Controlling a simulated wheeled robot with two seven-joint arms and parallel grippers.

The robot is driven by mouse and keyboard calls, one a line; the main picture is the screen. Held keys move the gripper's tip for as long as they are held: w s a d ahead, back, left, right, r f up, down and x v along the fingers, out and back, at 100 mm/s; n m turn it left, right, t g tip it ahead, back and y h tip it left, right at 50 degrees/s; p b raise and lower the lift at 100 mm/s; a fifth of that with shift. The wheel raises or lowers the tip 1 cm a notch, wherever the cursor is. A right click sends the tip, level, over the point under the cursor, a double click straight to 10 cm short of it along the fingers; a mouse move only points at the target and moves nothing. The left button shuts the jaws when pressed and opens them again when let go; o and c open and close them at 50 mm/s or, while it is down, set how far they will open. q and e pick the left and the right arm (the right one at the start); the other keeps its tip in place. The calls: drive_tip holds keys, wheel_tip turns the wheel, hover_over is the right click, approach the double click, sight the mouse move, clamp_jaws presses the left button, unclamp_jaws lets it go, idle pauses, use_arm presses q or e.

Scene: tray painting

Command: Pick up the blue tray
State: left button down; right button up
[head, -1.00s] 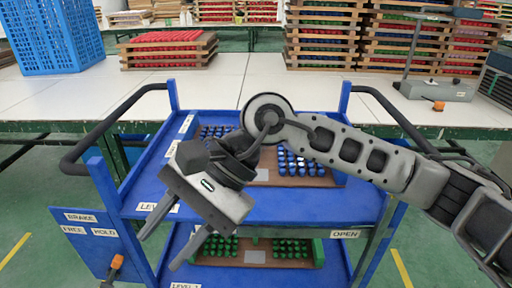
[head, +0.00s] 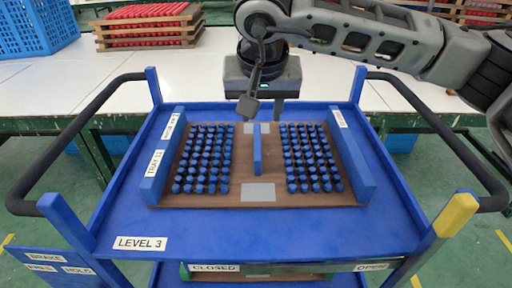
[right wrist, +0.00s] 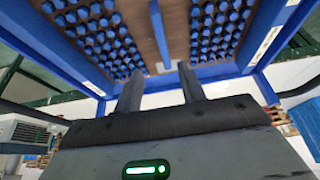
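The blue tray (head: 243,172) is a brown board with two blocks of blue pegs and an upright blue handle (head: 257,150) in the middle. It lies flat on the top shelf of a blue cart, between two blue side rails. My right gripper (head: 264,108) is over the tray's far edge, with its fingers apart and nothing between them. In the right wrist view the fingers (right wrist: 160,85) point toward the handle (right wrist: 160,35), which lines up roughly with the gap and is not touched. My left gripper is not in view.
The cart's shelf (head: 200,226) is bare in front of the tray. Black handlebars (head: 90,130) and corner posts flank it. Behind stands a white table (head: 150,107) with a blue crate (head: 38,25) and stacked red-pegged trays (head: 150,28). Part of a lower shelf shows below.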

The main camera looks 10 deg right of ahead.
sight(257, 139)
drive_tip(key=x, duration=0.5)
drive_tip(key=shift+f, duration=0.1)
drive_tip(key=shift+a+p+x, duration=0.15)
drive_tip(key=shift+p+x, duration=0.05)
drive_tip(key=shift+x, duration=1.35)
drive_tip(key=shift+a+p+x, duration=0.1)
drive_tip(key=shift+p+x, duration=0.05)
drive_tip(key=shift+x, duration=1.4)
drive_tip(key=shift+w+a, duration=0.1)
drive_tip(key=shift+w, duration=0.05)
clamp_jaws()
drive_tip(key=shift+w+r, duration=0.1)
drive_tip(key=shift+r, duration=0.1)
